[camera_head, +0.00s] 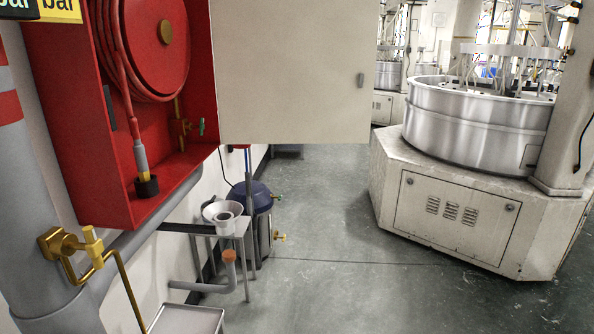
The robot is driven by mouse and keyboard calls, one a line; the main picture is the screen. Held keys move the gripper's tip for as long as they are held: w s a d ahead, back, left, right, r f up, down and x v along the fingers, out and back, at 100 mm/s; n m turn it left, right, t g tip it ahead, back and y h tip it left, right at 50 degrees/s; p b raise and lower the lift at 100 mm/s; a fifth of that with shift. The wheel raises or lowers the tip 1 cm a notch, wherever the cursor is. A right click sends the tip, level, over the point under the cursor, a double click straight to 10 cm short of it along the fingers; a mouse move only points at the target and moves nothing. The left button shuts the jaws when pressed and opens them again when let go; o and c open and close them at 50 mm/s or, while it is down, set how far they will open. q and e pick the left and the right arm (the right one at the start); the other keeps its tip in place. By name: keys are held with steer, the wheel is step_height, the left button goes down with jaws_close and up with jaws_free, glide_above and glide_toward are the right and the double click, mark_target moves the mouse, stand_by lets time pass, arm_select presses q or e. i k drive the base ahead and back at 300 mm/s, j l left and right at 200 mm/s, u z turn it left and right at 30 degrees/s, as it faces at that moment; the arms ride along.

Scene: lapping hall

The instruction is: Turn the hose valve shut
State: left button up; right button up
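A red fire-hose cabinet (68,110) hangs open on the wall at the left. Inside it is a red hose reel (140,40) with red hose wound on it. The hose runs down to a grey nozzle (140,158) with a black end. A small brass valve (181,127) with a green handle (201,127) sits at the cabinet's lower right, on a thin brass pipe. The handle looks upright, but it is too small to tell whether the valve is open or shut. Neither of my grippers is in view.
A cream panel (290,70) stands just right of the cabinet. Below are a blue-topped tank (250,197), a white funnel-like basin (222,213) and a brass tap (75,245) on a grey pipe. A large lapping machine (470,200) stands right. The middle floor (330,240) is clear.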

mark_target(202, 127)
steer(key=i+u, duration=0.25)
steer(key=i, duration=0.25)
steer(key=i+u, duration=0.25)
steer(key=i, duration=0.2)
steer(key=i+l+u, duration=0.25)
steer(key=i, duration=0.2)
steer(key=i+l+u, duration=0.25)
steer(key=i, duration=0.25)
